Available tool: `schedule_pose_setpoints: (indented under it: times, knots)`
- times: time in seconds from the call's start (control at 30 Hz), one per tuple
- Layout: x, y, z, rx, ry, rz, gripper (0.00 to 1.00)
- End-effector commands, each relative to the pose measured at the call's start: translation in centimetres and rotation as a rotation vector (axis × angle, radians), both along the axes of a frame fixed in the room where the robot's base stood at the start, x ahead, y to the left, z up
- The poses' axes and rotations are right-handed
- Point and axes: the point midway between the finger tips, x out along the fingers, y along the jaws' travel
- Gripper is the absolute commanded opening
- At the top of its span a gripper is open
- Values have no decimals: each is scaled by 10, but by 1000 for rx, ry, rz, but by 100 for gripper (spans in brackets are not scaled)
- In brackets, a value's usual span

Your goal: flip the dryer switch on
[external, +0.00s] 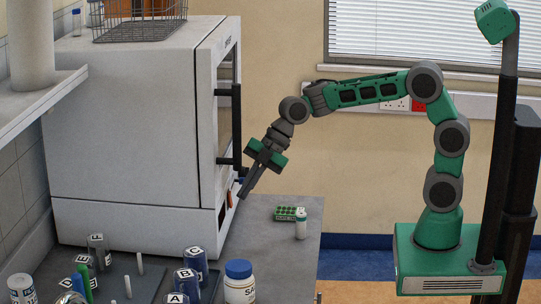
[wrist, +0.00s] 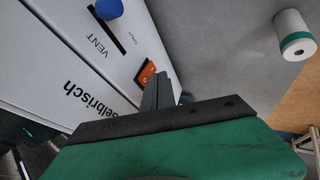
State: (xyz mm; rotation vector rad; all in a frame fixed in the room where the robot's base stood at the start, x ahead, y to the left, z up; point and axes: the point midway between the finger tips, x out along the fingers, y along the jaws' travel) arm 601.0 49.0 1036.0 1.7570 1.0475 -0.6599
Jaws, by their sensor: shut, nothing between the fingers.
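The dryer (external: 130,120) is a large white cabinet on the bench at the left in the external view. Its switch (wrist: 147,72) is a small orange-red rocker on the lower front panel, beside the printed "VENT" label in the wrist view. It also shows as an orange patch (external: 229,194) in the external view. My gripper (external: 242,194) is shut and empty, pointing down at the lower front panel. In the wrist view its fingertips (wrist: 158,82) are right by the switch and hide part of its surroundings. I cannot tell whether they touch it.
A blue knob (wrist: 109,8) is on the panel near the switch. A black door handle (external: 227,128) stands out above my gripper. Several bottles and cylinders crowd the front.

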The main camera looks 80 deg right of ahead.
Motion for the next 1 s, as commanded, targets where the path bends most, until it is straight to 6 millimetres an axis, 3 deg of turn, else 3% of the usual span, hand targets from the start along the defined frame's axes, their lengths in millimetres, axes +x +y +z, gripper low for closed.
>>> schedule_pose_setpoints:
  times: [0.1,0.3,0.53,0.9,1.0]
  knots:
    - [-26,0,-3,0,-4,-1,0]
    - [-47,-20,44,-2,-3,-3,0]
    - [-65,-34,78,0,0,-1,0]
    - [-70,-36,83,0,3,1,0]
    - [-72,-36,73,3,45,2,0]
